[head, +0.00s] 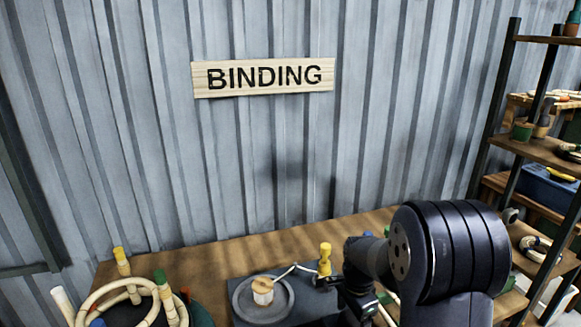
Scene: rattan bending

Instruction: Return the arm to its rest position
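My arm (455,250) rises at the lower right of the head view, over the wooden bench. Its end, with my gripper (358,298), points down behind the bulky dark joint, near the right side of a dark block. The fingers are mostly hidden, so I cannot tell whether they are open or hold anything.
The bench (215,255) stands against a corrugated metal wall with a BINDING sign (264,77). Rattan rings (98,294) and pegs stand left. A shelf (545,150) stands right.

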